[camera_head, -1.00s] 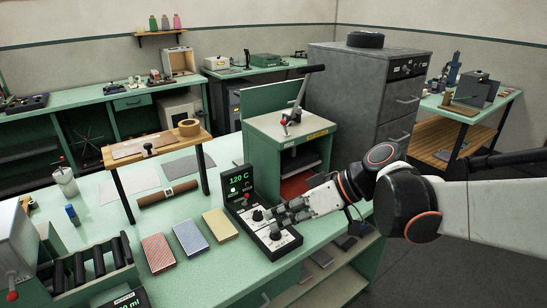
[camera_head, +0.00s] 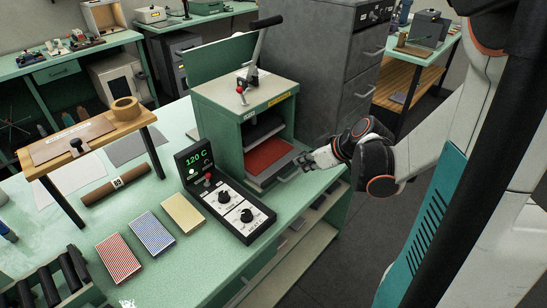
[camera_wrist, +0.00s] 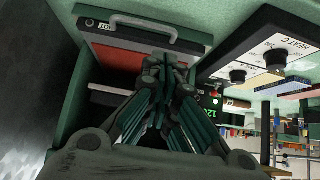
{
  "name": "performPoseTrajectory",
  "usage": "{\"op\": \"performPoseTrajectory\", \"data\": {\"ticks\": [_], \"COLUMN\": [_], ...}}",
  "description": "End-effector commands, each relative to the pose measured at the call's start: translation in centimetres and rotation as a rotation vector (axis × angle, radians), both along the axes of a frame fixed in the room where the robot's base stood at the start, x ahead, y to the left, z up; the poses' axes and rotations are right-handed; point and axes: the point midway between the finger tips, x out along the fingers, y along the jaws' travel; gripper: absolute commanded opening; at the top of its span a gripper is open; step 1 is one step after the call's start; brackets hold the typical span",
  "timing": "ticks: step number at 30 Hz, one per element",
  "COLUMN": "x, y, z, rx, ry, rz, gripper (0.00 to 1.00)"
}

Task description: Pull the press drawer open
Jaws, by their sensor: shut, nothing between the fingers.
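The press (camera_head: 262,105) is a green box on the bench with a raised lever. Its drawer (camera_head: 262,180) is a grey tray with a red pad (camera_head: 268,157), low in the press opening. In the wrist view the drawer front (camera_wrist: 97,28) bears a "HOT" label and a grey bar handle (camera_wrist: 150,27). My gripper (camera_head: 306,162) is at the right front corner of the drawer. In the wrist view my gripper (camera_wrist: 167,66) has its fingers together and empty, overlapping the red pad, close to the handle. I cannot tell whether it touches the handle.
A black control box (camera_head: 232,205) with a 120 C display and knobs stands left of the drawer, close by. Coloured pads (camera_head: 152,232) and a wooden stand (camera_head: 92,150) lie further left. A grey cabinet (camera_head: 335,75) stands behind on the right. Floor right of the bench is open.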

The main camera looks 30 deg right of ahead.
Motion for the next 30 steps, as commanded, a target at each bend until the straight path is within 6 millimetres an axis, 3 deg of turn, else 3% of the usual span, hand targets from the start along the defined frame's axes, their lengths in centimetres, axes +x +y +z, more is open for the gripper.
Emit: {"op": "performPoseTrajectory", "data": {"ticks": [18,30], "x": [5.6,6.3], "y": [2.1,2.3], "z": [-6.6,-7.2], "rx": [0.001,0.0], "ry": [0.0,0.0], "rz": [0.001,0.0], "gripper": [0.0,0.0]}}
